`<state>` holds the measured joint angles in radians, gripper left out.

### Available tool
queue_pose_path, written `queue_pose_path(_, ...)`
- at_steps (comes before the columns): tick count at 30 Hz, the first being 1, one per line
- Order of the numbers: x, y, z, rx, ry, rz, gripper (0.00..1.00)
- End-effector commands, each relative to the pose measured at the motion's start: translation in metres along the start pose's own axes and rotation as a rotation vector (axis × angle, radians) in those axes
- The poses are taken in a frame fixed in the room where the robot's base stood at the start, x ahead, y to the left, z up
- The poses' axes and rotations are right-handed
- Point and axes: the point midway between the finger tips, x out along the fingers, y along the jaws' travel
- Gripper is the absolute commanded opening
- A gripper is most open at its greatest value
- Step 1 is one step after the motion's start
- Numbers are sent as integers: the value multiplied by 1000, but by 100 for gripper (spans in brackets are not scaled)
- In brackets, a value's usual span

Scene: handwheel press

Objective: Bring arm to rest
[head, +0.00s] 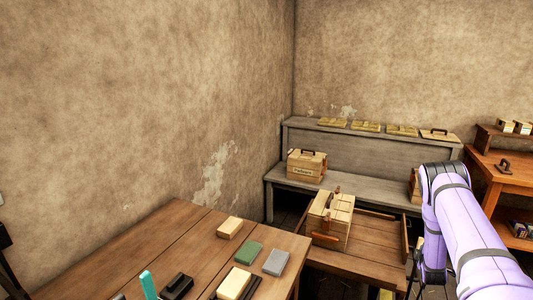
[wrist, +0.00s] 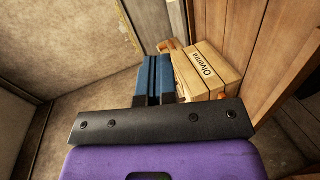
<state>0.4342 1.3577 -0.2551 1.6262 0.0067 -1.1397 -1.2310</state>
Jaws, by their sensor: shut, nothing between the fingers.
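My gripper (wrist: 153,76) shows in the wrist view, its two blue fingers together with nothing between them. A wooden box (wrist: 208,68) with dark lettering is just right of the fingers in that picture; I cannot tell whether they touch. My lavender arm (head: 465,220) rises at the right of the head view, bent at a dark-banded joint. The gripper itself is not visible in the head view.
A wooden table (head: 165,225) holds several blocks, among them a green one (head: 248,253) and a grey one (head: 276,262). A slatted box (head: 330,218) stands on a lower wooden surface. A grey bench (head: 360,195) carries a labelled box (head: 307,166). An orange-brown shelf (head: 500,190) is at right.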

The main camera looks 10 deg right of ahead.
Motion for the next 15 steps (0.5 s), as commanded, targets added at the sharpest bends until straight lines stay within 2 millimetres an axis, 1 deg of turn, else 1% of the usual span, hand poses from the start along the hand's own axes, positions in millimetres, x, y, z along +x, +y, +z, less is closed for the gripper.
queue_pose_path(1, 1, 20, -10, 25, 0, -5, 0)
queue_pose_path(3, 1, 41, -20, 61, -5, -24, 0)
queue_pose_path(8, -5, 88, -45, 145, -12, -65, 0)
queue_pose_path(15, -24, 155, -82, 268, -21, -131, 0)
